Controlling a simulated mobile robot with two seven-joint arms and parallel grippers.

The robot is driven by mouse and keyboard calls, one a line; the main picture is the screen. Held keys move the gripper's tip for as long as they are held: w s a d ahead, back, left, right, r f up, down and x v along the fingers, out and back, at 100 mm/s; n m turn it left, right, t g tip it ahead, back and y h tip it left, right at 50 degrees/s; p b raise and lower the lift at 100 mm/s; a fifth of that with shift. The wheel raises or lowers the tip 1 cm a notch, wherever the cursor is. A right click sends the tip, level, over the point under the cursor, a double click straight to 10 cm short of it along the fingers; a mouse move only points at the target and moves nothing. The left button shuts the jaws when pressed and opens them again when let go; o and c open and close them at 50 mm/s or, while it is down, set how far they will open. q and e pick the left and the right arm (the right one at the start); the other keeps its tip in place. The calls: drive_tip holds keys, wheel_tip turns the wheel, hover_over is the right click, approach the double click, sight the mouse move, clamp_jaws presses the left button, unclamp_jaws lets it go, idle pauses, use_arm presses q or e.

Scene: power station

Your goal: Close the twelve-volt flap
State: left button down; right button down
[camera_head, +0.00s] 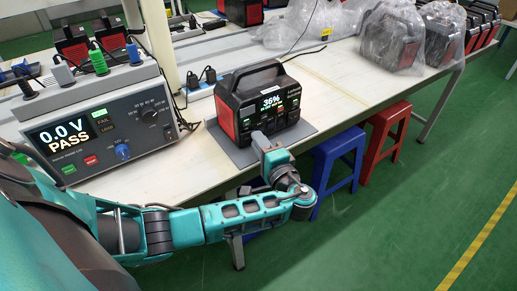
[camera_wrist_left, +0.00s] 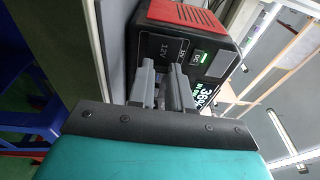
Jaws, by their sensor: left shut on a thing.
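The power station (camera_head: 250,88), black with red sides and a lit screen reading 36%, stands upright on a grey mat on the table. My left gripper (camera_head: 262,140) is at the lower front of it. In the left wrist view the fingertips (camera_wrist_left: 164,74) are close together at the front panel, just by the 12V marking (camera_wrist_left: 166,49). They are shut on the twelve-volt flap, which the fingers hide almost wholly, so its angle cannot be told. My right gripper is not in view.
A tester (camera_head: 100,130) showing 0.0 V and PASS stands left of the power station. Blue (camera_head: 338,150) and red (camera_head: 388,125) stools stand by the table's front edge. Bagged units (camera_head: 392,38) stand farther along. Bare table (camera_head: 345,75) lies right of the mat.

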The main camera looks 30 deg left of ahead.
use_arm(q)
drive_tip(key=shift+w+f+n+g+y+b, duration=0.15)
drive_tip(key=shift+w+n+g+y+b, duration=0.2)
drive_tip(key=shift+n+g+y+b, duration=0.45)
drive_tip(key=shift+a+g, duration=0.1)
drive_tip(key=shift+g, duration=0.5)
drive_tip(key=c, duration=1)
unclamp_jaws()
drive_tip(key=shift+c, duration=0.2)
drive_tip(key=v, duration=1.2)
drive_tip(key=shift+s+d+r, duration=0.2)
drive_tip(key=shift+d+r, duration=0.05)
drive_tip(key=shift+d, duration=0.15)
